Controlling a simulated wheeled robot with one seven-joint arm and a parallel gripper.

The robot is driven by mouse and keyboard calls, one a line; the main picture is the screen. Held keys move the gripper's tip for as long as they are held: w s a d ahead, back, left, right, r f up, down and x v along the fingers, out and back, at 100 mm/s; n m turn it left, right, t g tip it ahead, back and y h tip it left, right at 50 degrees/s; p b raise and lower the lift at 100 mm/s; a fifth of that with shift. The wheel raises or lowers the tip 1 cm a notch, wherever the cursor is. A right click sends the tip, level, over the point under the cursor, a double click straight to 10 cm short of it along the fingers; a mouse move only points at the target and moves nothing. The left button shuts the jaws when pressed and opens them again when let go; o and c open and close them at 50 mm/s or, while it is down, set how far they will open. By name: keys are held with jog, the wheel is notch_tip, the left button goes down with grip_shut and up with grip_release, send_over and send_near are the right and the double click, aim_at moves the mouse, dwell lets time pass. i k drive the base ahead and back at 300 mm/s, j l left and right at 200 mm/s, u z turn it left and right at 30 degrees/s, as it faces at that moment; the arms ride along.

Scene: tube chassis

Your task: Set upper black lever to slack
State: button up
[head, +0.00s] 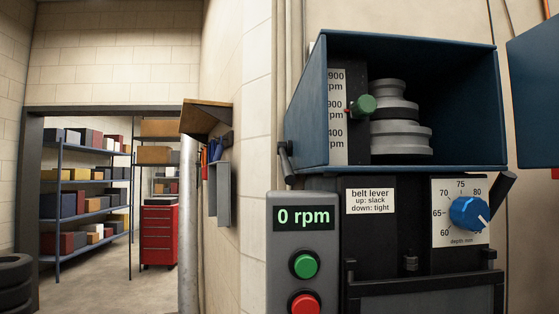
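A white label (369,201) below the open blue housing (430,50) reads "belt lever, up: slack, down: tight". A short dark lever (287,164) sits at the lower left corner of the housing, its upper end leaning left and its lower end at a rounded tip. A thicker black lever (502,192) slants up to the right beside the blue depth dial. I cannot tell from this view which of them the label belongs to. Stepped grey pulleys (401,125) and a green knob (363,105) at an rpm scale show inside the housing. My gripper is not in view.
A grey control box (301,248) reads "0 rpm" and has green and red buttons. A blue dial (468,213) is at the right. An open blue cover (535,90) stands at the right edge. A post (188,230), wall rack and shelves are at the left.

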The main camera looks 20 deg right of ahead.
aim_at(289, 179)
jog(key=i+j+u, duration=0.1)
jog(key=j, duration=0.35)
jog(key=i+j+u, duration=0.1)
jog(key=j, duration=0.3)
jog(key=i+j, duration=0.2)
jog(key=j, duration=0.2)
jog(key=i+j+u, duration=0.15)
jog(key=j, duration=0.25)
